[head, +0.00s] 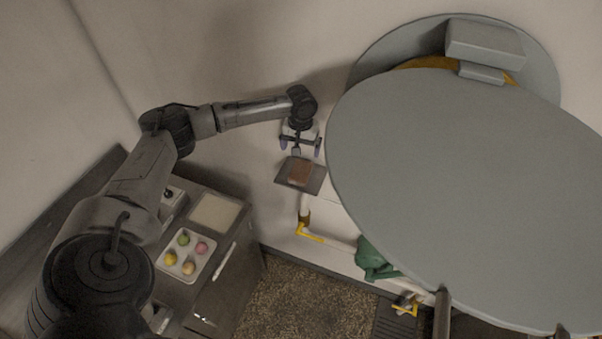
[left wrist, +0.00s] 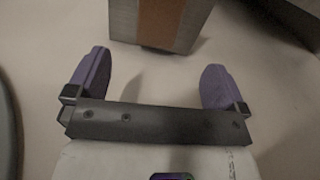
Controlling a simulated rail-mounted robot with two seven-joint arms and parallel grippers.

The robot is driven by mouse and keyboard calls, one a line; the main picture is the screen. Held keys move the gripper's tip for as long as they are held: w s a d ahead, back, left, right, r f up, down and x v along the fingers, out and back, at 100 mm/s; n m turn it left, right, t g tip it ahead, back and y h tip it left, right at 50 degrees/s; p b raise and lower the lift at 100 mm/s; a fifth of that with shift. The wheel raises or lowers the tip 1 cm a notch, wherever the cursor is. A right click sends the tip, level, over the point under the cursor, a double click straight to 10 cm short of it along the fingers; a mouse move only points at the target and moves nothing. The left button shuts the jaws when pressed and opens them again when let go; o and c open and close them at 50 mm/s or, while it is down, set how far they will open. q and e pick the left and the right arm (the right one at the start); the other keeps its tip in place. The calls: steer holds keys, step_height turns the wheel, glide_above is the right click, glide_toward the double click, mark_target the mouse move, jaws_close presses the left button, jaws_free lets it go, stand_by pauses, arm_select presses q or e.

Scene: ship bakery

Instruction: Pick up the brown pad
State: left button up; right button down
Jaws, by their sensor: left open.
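The brown pad (head: 300,171) is a small brown rectangle lying on a dark grey plate (head: 283,175) against the pale wall in the head view. In the left wrist view a brown strip (left wrist: 161,18), apparently the same pad, shows at the top edge between grey borders, partly cut off by the frame. My left gripper (head: 300,148) is just above the plate in the head view. Its purple fingers are spread with nothing between them in the left wrist view (left wrist: 157,75), and they are apart from the pad. My right gripper is not in view.
A large grey oval disc (head: 460,190) fills the right side, close to the plate. A counter at lower left bears a white tray (head: 207,257) with several coloured round items and a beige square panel (head: 215,213). A green object (head: 373,259) and yellow-handled pipe (head: 309,232) are below the plate.

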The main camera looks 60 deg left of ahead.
mark_target(301, 170)
arm_select(q)
step_height(301, 170, down, 6)
steer(key=shift+f+p, duration=0.1)
steer(key=shift+p, duration=0.25)
steer(key=shift+f+p, duration=0.3)
steer(key=shift+f, duration=0.15)
steer(key=shift+f+p, duration=0.45)
steer(key=shift+f, duration=1.75)
steer(key=c, duration=1)
step_height(301, 170, up, 9)
steer(key=shift+b, duration=0.8)
steer(key=shift+r, duration=0.55)
